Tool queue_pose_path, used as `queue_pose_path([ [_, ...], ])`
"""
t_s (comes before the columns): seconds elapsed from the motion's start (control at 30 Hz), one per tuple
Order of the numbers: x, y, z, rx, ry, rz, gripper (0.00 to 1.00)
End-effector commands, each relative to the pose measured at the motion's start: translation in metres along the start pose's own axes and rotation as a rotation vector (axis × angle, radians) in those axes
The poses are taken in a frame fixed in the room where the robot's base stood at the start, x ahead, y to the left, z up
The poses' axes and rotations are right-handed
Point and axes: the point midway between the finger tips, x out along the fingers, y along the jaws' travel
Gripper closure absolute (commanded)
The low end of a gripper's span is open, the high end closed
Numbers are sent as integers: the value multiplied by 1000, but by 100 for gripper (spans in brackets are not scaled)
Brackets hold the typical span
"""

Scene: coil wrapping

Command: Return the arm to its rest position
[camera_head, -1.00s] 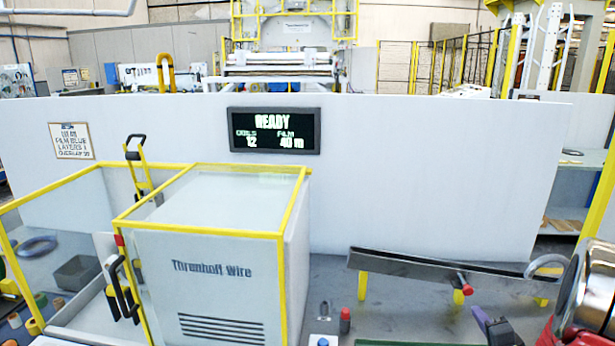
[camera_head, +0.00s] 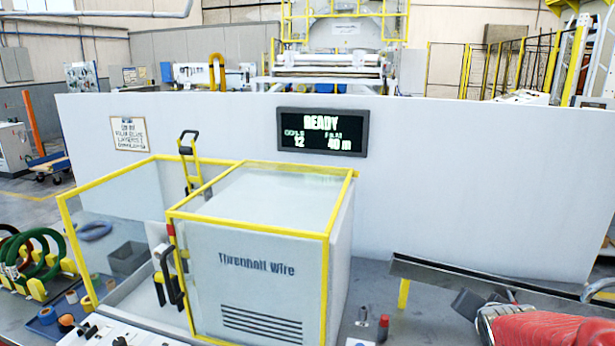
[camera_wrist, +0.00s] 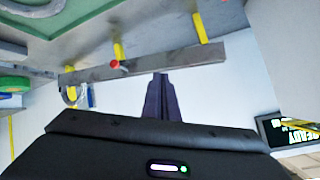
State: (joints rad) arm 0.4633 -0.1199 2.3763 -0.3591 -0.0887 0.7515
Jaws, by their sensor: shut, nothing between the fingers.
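My gripper (camera_wrist: 160,80) shows in the wrist view with its two dark fingers together and nothing between them. Beyond the fingertips lies a grey rail (camera_wrist: 150,62) on yellow posts, apart from them as far as I can tell. In the head view my red arm link reaches in at the lower right, in front of the chute-like grey rail (camera_head: 430,272). The dark end of the arm beside it is small and partly cut off by the link, so the fingers are not clear there.
A yellow-framed machine box (camera_head: 262,262) stands at the centre front. A long white wall (camera_head: 450,190) with a READY display (camera_head: 322,132) runs behind. Green and red coils (camera_head: 35,255) stand at the left. A red-capped post (camera_head: 383,325) rises from the bench near the arm.

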Motion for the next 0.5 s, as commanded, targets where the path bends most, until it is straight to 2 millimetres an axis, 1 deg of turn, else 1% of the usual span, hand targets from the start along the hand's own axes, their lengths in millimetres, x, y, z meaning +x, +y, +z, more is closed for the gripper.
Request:
queue_pose_path([
  [0.03,-12,-9,4,-33,-14,0,100],
  [0.2,-49,-29,26,-148,-90,13,100],
  [0.37,-87,-44,51,-256,-169,6,100],
  [0.5,-122,-54,76,-355,-244,-14,100],
])
